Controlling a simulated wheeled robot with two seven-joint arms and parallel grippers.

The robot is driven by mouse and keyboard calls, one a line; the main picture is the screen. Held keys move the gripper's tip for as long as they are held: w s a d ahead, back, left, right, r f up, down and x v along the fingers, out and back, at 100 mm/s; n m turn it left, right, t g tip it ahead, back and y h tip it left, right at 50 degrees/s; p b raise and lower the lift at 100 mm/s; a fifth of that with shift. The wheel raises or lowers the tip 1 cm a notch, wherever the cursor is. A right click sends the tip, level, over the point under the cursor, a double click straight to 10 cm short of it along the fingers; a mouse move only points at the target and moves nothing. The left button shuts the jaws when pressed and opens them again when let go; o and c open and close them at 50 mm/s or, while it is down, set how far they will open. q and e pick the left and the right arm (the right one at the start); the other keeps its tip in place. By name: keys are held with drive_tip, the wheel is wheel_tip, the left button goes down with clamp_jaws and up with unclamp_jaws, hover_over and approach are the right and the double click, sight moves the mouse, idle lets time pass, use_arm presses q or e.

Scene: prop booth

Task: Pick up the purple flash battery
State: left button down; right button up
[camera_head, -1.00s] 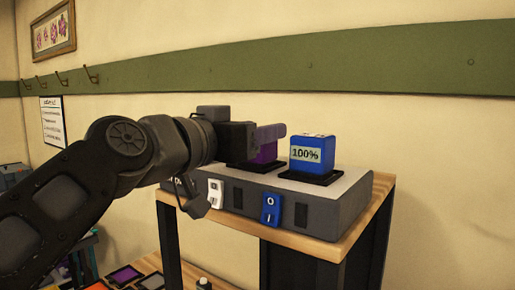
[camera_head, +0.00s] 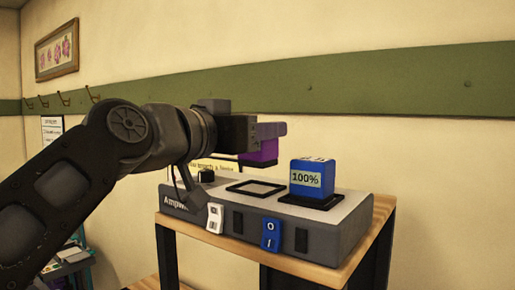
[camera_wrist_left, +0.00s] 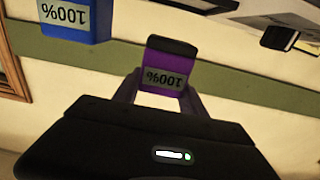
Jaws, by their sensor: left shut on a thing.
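The purple flash battery (camera_head: 259,158) hangs in my left gripper (camera_head: 270,133), above the charger (camera_head: 335,215) and clear of its empty black-rimmed slot (camera_head: 256,188). In the left wrist view the purple battery (camera_wrist_left: 166,86) shows a "100%" label, upside down in the picture, and a dark end. The left gripper's two fingers (camera_wrist_left: 160,98) are closed on its sides. In the head view the fingers and wrist hide the battery's upper part. My right gripper is in neither view.
A blue battery (camera_head: 312,178) reading "100%" sits in the charger's right slot, close to the held battery's right; it also shows in the wrist view (camera_wrist_left: 75,18). The charger, with white and blue switches on its front, stands on a wooden-topped stand (camera_head: 350,265).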

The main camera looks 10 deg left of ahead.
use_arm(q)
wheel_tip(320, 180, up, 4)
drive_tip(key=shift+a+f, duration=0.15)
drive_tip(key=shift+f, duration=0.05)
drive_tip(key=shift+w+d+r, duration=0.1)
drive_tip(key=shift+d+r, duration=0.1)
drive_tip(key=shift+r, duration=0.4)
drive_tip(key=shift+a+r, duration=0.15)
drive_tip(key=shift+r, duration=0.45)
